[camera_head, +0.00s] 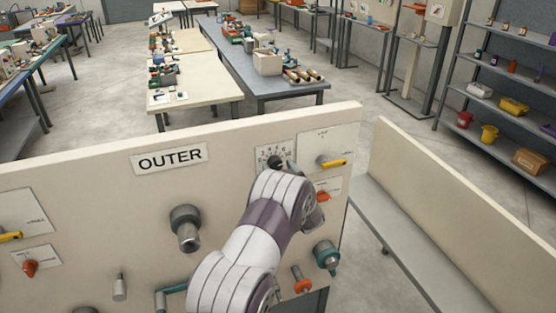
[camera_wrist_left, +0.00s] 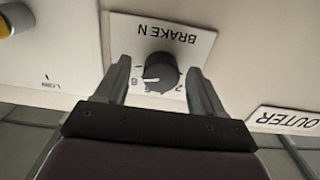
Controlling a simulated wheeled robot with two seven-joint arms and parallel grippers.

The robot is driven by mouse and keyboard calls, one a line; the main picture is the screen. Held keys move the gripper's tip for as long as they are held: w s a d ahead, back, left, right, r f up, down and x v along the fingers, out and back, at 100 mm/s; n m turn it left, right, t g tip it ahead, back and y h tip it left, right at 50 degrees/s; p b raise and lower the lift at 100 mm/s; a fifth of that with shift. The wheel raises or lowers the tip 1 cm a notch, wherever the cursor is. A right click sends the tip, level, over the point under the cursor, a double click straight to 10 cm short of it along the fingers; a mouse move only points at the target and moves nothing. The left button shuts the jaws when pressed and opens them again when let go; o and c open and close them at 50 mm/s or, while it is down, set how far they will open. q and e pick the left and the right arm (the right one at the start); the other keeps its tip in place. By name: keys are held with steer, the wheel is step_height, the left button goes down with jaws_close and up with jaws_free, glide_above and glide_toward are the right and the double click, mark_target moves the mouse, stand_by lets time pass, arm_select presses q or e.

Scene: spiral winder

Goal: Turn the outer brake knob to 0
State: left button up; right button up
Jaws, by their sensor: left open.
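The outer brake knob (camera_wrist_left: 160,70) is round and black with a white pointer mark. It sits on a white plate (camera_wrist_left: 190,38) reading BRAKEN, upside down in the left wrist view, with numbers around it. The pointer lies toward the 8. My left gripper (camera_wrist_left: 159,67) is open, with one finger on each side of the knob; gaps show between the fingers and the knob. In the head view the numbered plate (camera_head: 262,153) is at the panel's upper right, and my left arm hides much of the knob and gripper. My right gripper is not in view.
The beige panel (camera_head: 110,195) carries an OUTER label (camera_head: 169,158), a yellow-handled switch (camera_head: 332,163) right of the dial, a large grey knob (camera_head: 186,228) and a teal knob (camera_head: 326,255). A low beige wall (camera_head: 440,180) stands at right. Work tables and shelves are farther back.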

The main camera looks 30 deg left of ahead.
arm_select(q)
steer(key=shift+w+a, duration=0.25)
steer(key=shift+a, duration=0.1)
steer(key=shift+s+r, duration=0.1)
steer(key=shift+c, duration=0.4)
